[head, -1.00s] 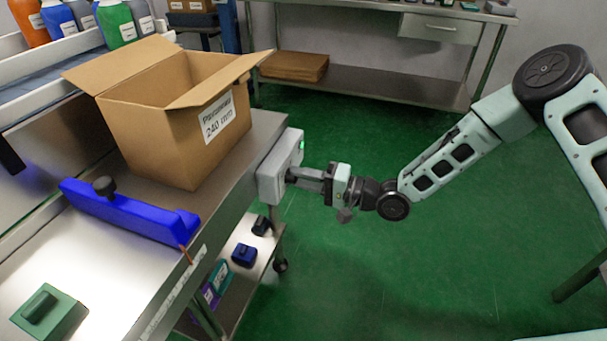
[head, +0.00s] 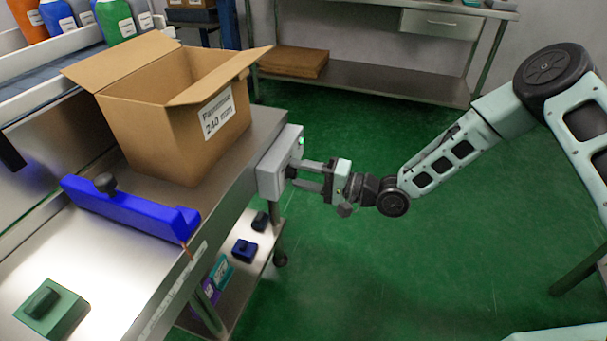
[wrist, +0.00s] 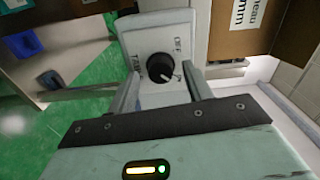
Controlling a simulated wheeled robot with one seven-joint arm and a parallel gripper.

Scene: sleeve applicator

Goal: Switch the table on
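A light grey control box (head: 272,170) is fixed to the right end of the steel table (head: 262,128). A small green light (head: 301,141) is lit on it. In the wrist view, a round black knob (wrist: 159,66) sits on the box's front face (wrist: 158,98), with a white mark at its lower right. "OFF" is printed above right of it; the label on the left is too small to read surely. My gripper (head: 299,174) is open in front of the box. In the wrist view its fingers (wrist: 161,75) stand on either side of the knob, apart from it.
An open cardboard box (head: 170,135) stands on the table behind the control box. A blue bar tool (head: 125,208) and a green block (head: 52,308) lie nearer. A lower shelf (head: 225,290) holds small items.

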